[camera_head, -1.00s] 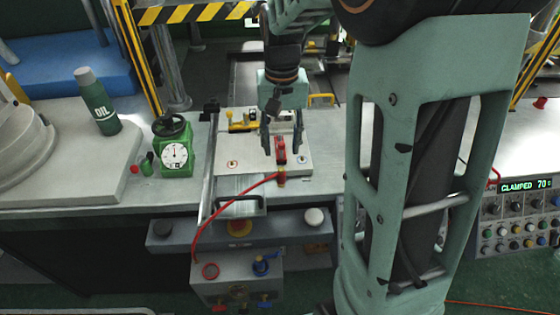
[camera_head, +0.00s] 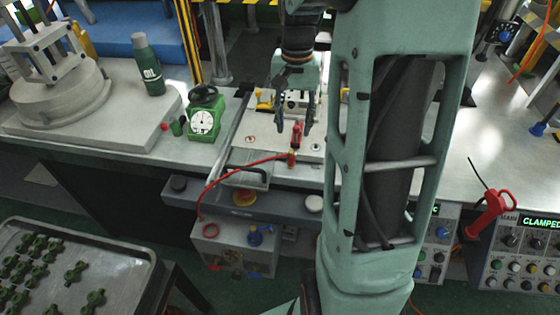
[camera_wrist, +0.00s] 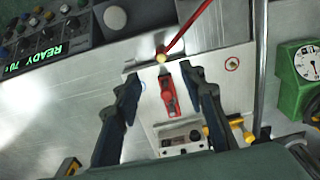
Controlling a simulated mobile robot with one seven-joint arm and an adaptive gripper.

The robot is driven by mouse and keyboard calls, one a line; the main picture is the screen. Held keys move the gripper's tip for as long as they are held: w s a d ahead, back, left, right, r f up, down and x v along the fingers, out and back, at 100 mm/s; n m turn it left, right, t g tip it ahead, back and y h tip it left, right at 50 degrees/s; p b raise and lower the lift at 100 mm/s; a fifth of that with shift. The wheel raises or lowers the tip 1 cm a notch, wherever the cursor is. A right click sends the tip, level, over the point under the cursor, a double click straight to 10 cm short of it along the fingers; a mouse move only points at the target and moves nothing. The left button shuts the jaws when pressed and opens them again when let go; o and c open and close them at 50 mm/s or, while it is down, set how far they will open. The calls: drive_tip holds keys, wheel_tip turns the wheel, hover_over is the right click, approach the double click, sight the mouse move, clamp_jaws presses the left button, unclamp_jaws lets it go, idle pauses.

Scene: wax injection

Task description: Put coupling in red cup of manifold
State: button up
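A red hose (camera_head: 232,167) ends in a small brass end piece (camera_wrist: 160,57), which meets a red fitting (camera_wrist: 168,90) on a light plate (camera_head: 262,133). I cannot tell which of these parts make up the coupling. My gripper (camera_head: 295,127) points down over the plate. In the wrist view my gripper (camera_wrist: 165,80) is open, one dark finger on each side of the red fitting, with gaps between. The manifold (camera_head: 232,255) is a grey box below the bench front. The hose runs down to this box.
A green dial gauge (camera_head: 204,118) and an oil bottle (camera_head: 148,65) stand left on the bench. A metal bar (camera_head: 232,130) runs along the plate's left side. A tray (camera_head: 130,268) of green parts is lower left. Control boxes (camera_head: 525,250) are at right.

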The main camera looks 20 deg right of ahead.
sight(292, 151)
drive_tip(key=shift+f, duration=0.15)
wheel_tip(292, 151, down, 11)
drive_tip(key=shift+a+r, duration=0.1)
drive_tip(key=shift+r, duration=0.1)
clamp_jaws()
idle(0.5)
